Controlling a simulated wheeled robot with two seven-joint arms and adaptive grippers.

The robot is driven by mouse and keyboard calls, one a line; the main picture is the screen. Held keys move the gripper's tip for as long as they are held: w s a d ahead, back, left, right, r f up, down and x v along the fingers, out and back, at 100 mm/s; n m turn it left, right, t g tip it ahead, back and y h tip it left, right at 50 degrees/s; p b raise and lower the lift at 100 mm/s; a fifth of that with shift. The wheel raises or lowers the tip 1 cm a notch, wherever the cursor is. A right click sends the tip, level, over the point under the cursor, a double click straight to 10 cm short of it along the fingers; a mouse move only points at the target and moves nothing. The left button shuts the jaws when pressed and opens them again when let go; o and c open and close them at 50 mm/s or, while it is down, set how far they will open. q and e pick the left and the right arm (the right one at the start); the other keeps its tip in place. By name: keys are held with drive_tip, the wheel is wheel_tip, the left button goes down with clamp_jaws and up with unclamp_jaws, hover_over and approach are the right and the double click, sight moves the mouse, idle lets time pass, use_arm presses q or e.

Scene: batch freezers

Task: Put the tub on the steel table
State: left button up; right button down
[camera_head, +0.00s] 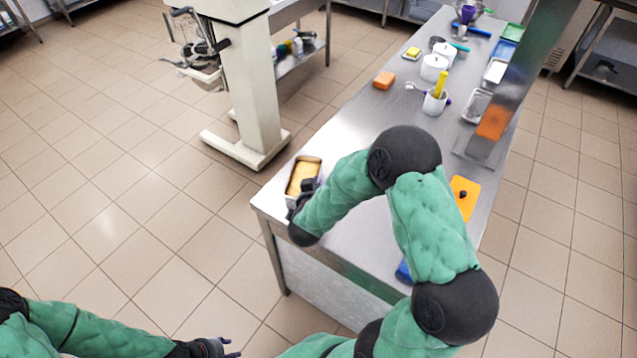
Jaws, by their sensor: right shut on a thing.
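The tub (304,175), a small rectangular container with a brown rim and yellowish inside, is at the near left corner of the steel table (351,228). My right gripper (308,187) is shut on the tub's near side, partly hidden by my own wrist. Whether the tub touches the tabletop or is held just above it I cannot tell. My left gripper (230,347) is low at the bottom of the view, over the floor and away from the table. Its fingers look apart and empty.
A cream floor-standing mixer (245,80) stands left of the table. Further back on the table are an orange block (384,80), white pots (434,67), a white cup with a yellow item (435,103) and metal trays (477,106). An orange board (465,196) lies right of my arm.

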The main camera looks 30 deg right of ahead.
drive_tip(key=c, duration=1.7)
unclamp_jaws()
drive_tip(key=shift+f, duration=0.1)
drive_tip(key=o, duration=0.4)
drive_tip(key=shift+a+r, duration=0.1)
drive_tip(key=shift+r, duration=0.1)
drive_tip(key=p+v, duration=0.2)
drive_tip(key=v, duration=1)
drive_tip(key=shift+p, duration=0.4)
